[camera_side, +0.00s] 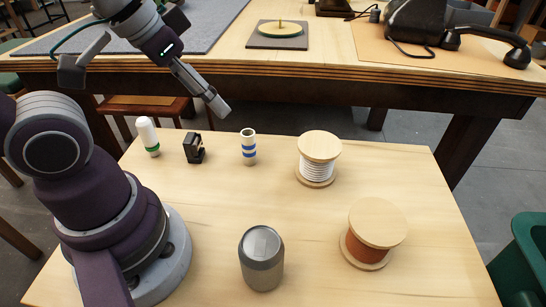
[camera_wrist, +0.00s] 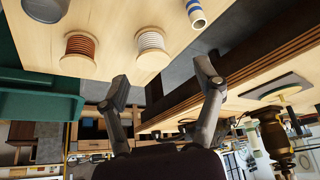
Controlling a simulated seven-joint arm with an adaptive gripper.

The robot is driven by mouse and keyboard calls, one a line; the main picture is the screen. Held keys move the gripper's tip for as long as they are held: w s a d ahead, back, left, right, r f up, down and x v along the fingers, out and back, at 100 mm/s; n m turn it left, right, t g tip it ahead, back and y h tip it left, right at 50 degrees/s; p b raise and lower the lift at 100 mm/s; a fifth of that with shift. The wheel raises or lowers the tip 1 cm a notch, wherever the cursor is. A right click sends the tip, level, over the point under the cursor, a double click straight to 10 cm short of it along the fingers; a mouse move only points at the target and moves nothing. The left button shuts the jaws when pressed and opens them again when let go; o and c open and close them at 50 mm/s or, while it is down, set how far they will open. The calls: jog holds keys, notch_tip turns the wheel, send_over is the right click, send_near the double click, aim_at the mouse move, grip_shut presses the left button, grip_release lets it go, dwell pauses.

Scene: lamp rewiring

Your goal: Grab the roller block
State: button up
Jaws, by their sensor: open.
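The roller block (camera_side: 194,147), a small black block with an upright frame, stands on the light wooden table near its back left edge. It stands between a white bottle with a green band (camera_side: 148,137) and a white tube with blue bands (camera_side: 249,147). My gripper (camera_side: 145,88) is above and behind the table's back left edge, higher than the block and apart from it. Its two fingers are spread wide with nothing between them. The wrist view shows the open gripper (camera_wrist: 162,78) too, but the roller block is not visible there.
A spool of white wire (camera_side: 318,158), a spool of brown wire (camera_side: 374,234) and a grey can (camera_side: 261,258) stand right and in front. The table's middle is clear. A higher workbench (camera_side: 300,61) runs behind, with a gap between. A green bin (camera_side: 525,255) is at right.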

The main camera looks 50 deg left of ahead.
jog(key=n+g, duration=0.6)
jog(key=n, duration=2.1)
send_over(191, 137)
notch_tip(191, 137, down, 10)
jog(key=shift+a+r, duration=0.1)
jog(key=shift+r, duration=0.05)
jog(key=shift+n, duration=0.3)
notch_tip(191, 137, down, 11)
jog(key=shift+r, duration=0.2)
jog(key=c, duration=1.3)
